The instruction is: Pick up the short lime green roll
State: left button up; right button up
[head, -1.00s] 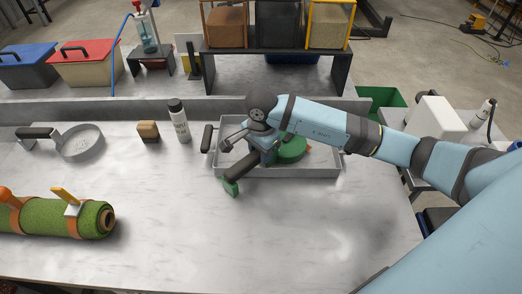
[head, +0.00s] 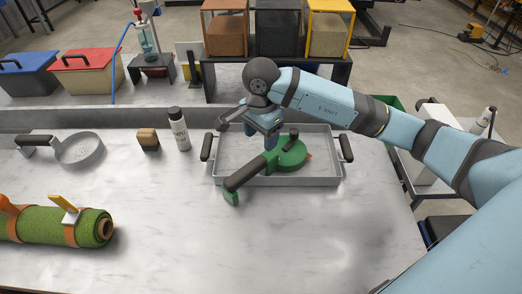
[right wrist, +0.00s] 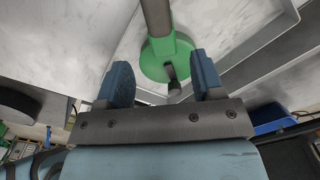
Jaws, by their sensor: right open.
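A green turf roll (head: 55,226) lies at the left of the worktable in the head view, bound with orange straps; its left end is cut off by the picture edge. Whether it is the short lime green one I cannot tell; no other roll shows. My right gripper (head: 267,138) is above the metal tray, far right of the roll, open and empty. In the right wrist view its blue fingers (right wrist: 160,75) stand apart, with a green round tool (right wrist: 158,58) beyond them. My left gripper is out of view.
The metal tray (head: 330,181) holds the green round tool (head: 290,157), whose dark handle overhangs the front rim. A pan (head: 82,149), a wooden block (head: 148,137) and a bottle (head: 179,130) stand along the back. The table's front middle is clear.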

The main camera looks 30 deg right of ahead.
aim_at(28, 223)
jog(key=k, duration=1)
